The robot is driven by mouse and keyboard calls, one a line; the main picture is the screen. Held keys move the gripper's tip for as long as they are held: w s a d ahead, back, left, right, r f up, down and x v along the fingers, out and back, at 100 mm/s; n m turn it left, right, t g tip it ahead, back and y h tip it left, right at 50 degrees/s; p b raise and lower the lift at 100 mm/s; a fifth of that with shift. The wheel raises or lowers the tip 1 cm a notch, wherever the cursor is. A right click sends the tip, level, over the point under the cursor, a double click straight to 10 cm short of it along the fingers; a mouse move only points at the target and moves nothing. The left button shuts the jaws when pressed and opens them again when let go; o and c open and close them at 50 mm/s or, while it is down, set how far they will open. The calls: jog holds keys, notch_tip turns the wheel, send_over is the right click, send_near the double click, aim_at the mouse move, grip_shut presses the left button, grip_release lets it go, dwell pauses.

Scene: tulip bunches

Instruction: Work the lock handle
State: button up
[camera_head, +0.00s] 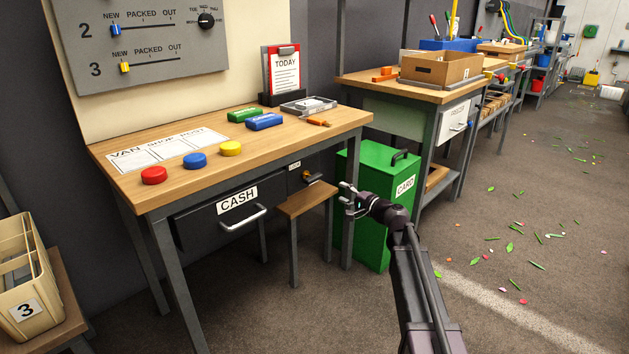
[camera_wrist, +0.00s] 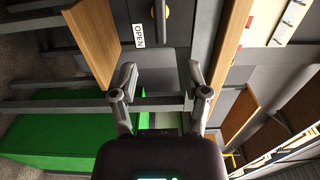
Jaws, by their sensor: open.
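A small wooden stool (camera_head: 306,198) stands just below the lock handle. The green bin (camera_head: 365,215) with a black handle is behind my gripper. The desk (camera_head: 280,137) carries coloured discs, boxes and an orange tool. A crate (camera_head: 25,270) is at lower left. The floor at right is open, with scattered leaves.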

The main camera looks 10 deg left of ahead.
aim_at(316, 180)
jog(key=x, duration=1.3)
grip_shut()
